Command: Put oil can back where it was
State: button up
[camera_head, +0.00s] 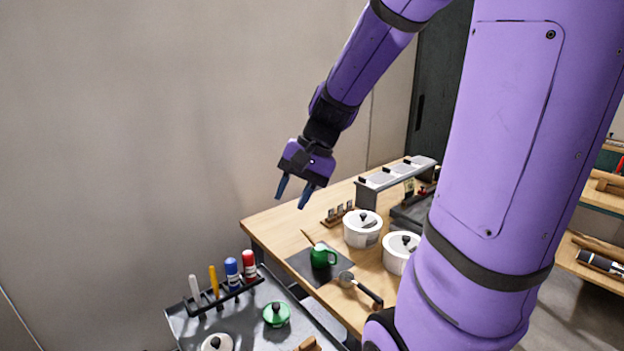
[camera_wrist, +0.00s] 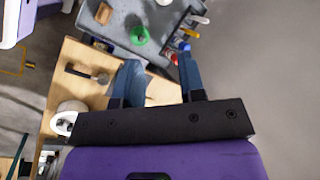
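A green can with a side handle (camera_head: 325,258), which looks like the oil can, stands upright on a dark mat (camera_head: 299,265) at the near left of the wooden table. A thin brown stick shows behind it. My gripper (camera_head: 294,193) hangs in the air above the table's left end, apart from the can. In the wrist view my gripper (camera_wrist: 160,75) has its two blue fingers spread, with nothing held between them. I cannot make out the green can in the wrist view; the left finger covers part of the table there.
A grey cart (camera_head: 240,325) holds a green lidded pot (camera_head: 276,315) and a rack with blue (camera_head: 232,271) and red (camera_head: 249,264) bottles. White pots (camera_head: 362,230) (camera_head: 398,256) and a ladle (camera_head: 358,288) crowd the table. The wall side above is clear.

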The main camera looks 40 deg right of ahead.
jog(key=s+a+r+n+t+h, duration=0.3)
jog(key=s+a+r+n+h, duration=0.2)
jog(key=s+r+n, duration=0.3)
jog(key=s, duration=0.3)
jog(key=shift+s+a+r+n, duration=0.3)
jog(key=shift+n, duration=0.1)
